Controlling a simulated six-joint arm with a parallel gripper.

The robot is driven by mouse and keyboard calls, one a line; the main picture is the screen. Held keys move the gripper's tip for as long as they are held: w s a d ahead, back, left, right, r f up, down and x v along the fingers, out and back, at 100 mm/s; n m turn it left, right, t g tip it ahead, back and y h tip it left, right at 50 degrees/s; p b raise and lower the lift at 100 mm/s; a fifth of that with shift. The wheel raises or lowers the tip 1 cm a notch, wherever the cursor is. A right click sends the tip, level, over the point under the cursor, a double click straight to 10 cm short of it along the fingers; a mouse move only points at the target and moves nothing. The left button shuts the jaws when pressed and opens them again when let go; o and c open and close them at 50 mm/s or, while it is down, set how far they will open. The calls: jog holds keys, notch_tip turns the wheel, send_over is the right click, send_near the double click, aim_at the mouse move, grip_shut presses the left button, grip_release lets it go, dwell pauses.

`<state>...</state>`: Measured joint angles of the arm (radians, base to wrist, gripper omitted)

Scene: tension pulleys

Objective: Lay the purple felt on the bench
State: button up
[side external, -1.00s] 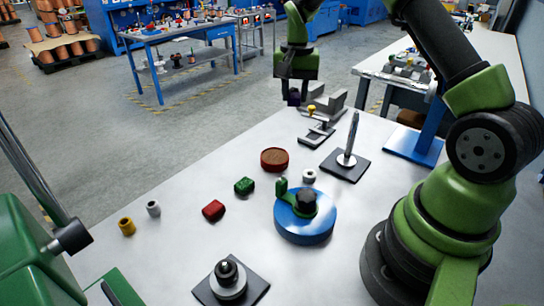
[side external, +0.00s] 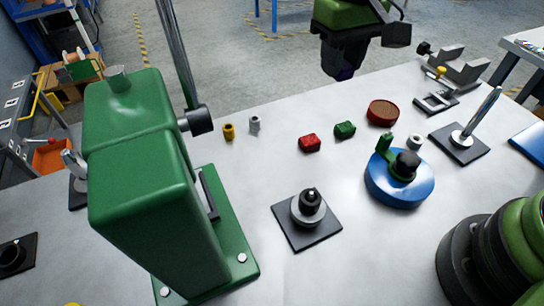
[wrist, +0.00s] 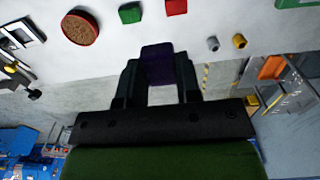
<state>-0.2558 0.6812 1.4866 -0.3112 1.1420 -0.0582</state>
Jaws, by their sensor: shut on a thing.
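The purple felt (wrist: 158,66) is a small dark purple block between my two fingers in the wrist view. My gripper (wrist: 158,78) is shut on it. In the side external view my gripper (side external: 342,68) hangs at the bench's far edge, and the felt (side external: 345,73) shows as a dark purple patch at its tips, partly hidden by the fingers. The felt is held in the air, apart from the grey bench top (side external: 380,250).
Red (side external: 309,143) and green (side external: 345,130) blocks lie near a round red tin (side external: 382,112). A blue disc (side external: 399,183), an upright rod on a plate (side external: 470,130), a black-plated post (side external: 308,208) and a big green machine (side external: 140,170) stand around. The front middle is clear.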

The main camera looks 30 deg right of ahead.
jog(key=a+f, duration=0.7)
jog(key=a, duration=0.6)
send_over(268, 166)
notch_tip(268, 166, down, 6)
jog(key=shift+r, duration=0.2)
jog(key=shift+f, duration=2.1)
jog(key=shift+f, duration=0.15)
jog(key=o, duration=0.9)
